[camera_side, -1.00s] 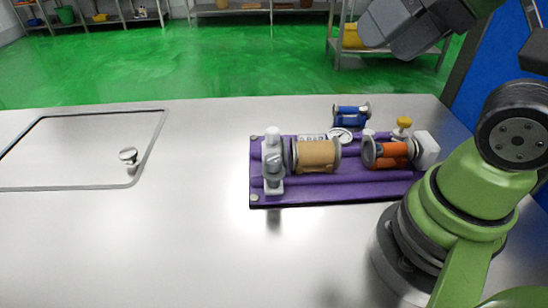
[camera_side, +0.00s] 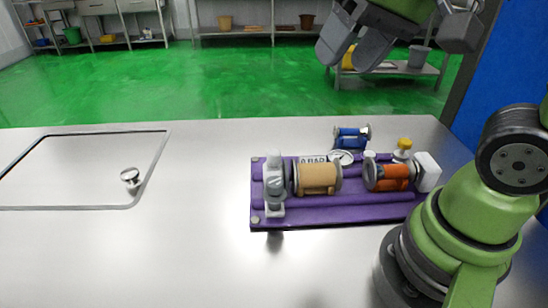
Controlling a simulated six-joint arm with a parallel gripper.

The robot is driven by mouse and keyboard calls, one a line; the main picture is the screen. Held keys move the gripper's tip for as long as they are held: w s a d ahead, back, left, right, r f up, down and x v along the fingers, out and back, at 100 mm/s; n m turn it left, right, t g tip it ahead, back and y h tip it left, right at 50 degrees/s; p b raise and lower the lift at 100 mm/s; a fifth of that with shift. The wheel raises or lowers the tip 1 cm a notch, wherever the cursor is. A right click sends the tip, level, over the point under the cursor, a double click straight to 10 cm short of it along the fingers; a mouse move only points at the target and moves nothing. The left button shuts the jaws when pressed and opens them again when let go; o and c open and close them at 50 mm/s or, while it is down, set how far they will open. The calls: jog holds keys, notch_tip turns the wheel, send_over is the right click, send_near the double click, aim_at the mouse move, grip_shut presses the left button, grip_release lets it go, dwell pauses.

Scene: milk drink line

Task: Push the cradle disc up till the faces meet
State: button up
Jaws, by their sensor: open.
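A purple base (camera_side: 335,214) lies on the steel table. A tan cylinder (camera_side: 317,178) with a grey disc at its left end sits on it, beside an upright grey-white fitting (camera_side: 273,185) at the left. An orange cylinder (camera_side: 393,184) with a grey disc (camera_side: 370,173) facing left sits at the right, next to a white block (camera_side: 427,172). A visible gap separates the tan and orange parts. I cannot tell for sure which disc is the cradle disc. My gripper (camera_side: 352,55) is open and empty, high above and behind the base, clear of all parts.
A blue spool-like part (camera_side: 352,138) stands behind the base. A round white gauge (camera_side: 341,157) and a yellow knob (camera_side: 404,143) rise along its back edge. A framed panel with a metal knob (camera_side: 131,177) is at the left. The table between is clear.

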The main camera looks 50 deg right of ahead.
jog(key=w+f+g, duration=0.3)
jog(key=w+f, duration=0.2)
jog(key=w, duration=0.3)
jog(key=g+h, duration=0.2)
send_over(274, 152)
jog(key=shift+m, duration=0.4)
notch_tip(274, 152, down, 7)
jog(key=shift+f, duration=0.1)
notch_tip(274, 152, down, 10)
